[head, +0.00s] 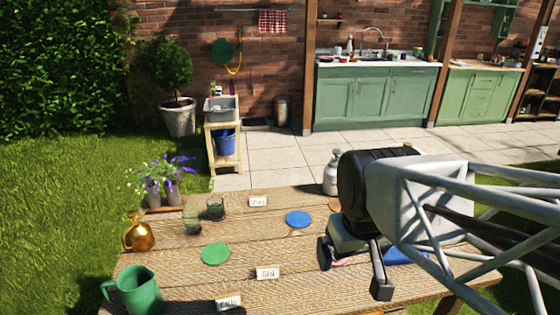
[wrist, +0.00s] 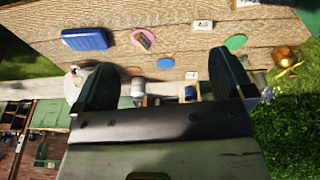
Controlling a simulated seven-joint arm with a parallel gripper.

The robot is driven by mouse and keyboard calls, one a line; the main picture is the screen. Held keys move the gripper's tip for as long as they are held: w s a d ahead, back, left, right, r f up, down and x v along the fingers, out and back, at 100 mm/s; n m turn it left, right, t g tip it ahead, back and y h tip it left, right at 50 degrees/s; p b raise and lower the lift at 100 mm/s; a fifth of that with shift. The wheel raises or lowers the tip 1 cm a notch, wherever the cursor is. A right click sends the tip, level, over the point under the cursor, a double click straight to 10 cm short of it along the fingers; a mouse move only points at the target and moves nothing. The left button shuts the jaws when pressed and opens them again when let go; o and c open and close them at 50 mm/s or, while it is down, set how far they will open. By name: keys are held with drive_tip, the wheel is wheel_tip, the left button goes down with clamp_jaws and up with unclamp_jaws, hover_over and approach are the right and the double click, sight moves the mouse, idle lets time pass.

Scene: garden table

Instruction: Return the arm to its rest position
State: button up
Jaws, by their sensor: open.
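My gripper (head: 352,272) hangs over the right part of the wooden table (head: 180,270) in the head view, its two dark fingers spread apart. In the wrist view my gripper (wrist: 165,78) also shows open, with nothing held between the fingers. My arm reaches in from the right edge of the head view. A blue box-like thing (wrist: 85,40) lies on the table; in the head view it is partly hidden behind my arm. A pink disc (wrist: 136,35) with a dark piece on it lies beside it. The height of the gripper above the table is hard to tell.
A green disc (head: 215,254), blue disc (head: 298,219), written cards (head: 267,273), two glasses (head: 215,208), a gold vessel (head: 138,235) and a green jug (head: 135,292) stand left of my gripper.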

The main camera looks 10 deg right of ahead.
drive_tip(key=shift+s+a+r+m, duration=0.1)
drive_tip(key=shift+s+m, duration=0.4)
drive_tip(key=shift+s, duration=0.25)
